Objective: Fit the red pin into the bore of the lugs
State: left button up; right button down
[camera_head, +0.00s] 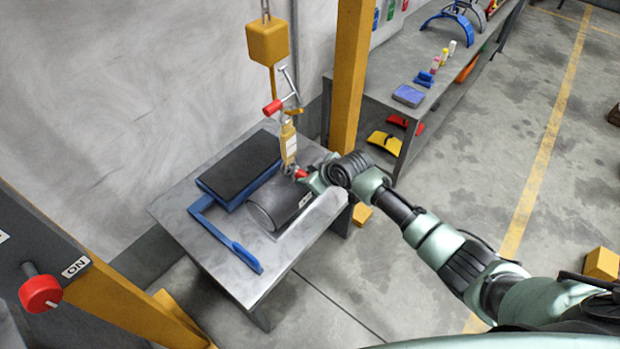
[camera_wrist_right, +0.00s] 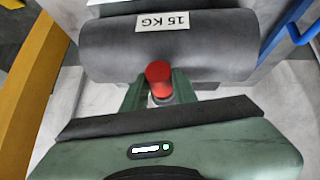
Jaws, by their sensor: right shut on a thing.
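My right gripper (camera_head: 308,177) is shut on the red pin (camera_head: 301,174), close above the dark grey barrel on the table. In the right wrist view the pin's round red head (camera_wrist_right: 158,75) sits between the fingertips (camera_wrist_right: 160,92), in front of the barrel (camera_wrist_right: 165,48) marked 15 KG. In the head view the barrel (camera_head: 270,208) lies on its side. A yellow hanging piece (camera_head: 288,142) ends just left of the pin. The lugs and their bore are too small or hidden to make out, so I cannot tell whether the pin touches them. My left gripper is not in view.
A yellow post (camera_head: 350,75) stands behind my right arm.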

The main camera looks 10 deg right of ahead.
jog(key=shift+w+a, duration=0.2)
jog(key=shift+w, duration=0.1)
jog(key=c, duration=1)
grip_release()
jog(key=shift+c, duration=0.2)
jog(key=v, duration=0.8)
jog(key=shift+p, duration=0.35)
jog(key=shift+w, duration=0.1)
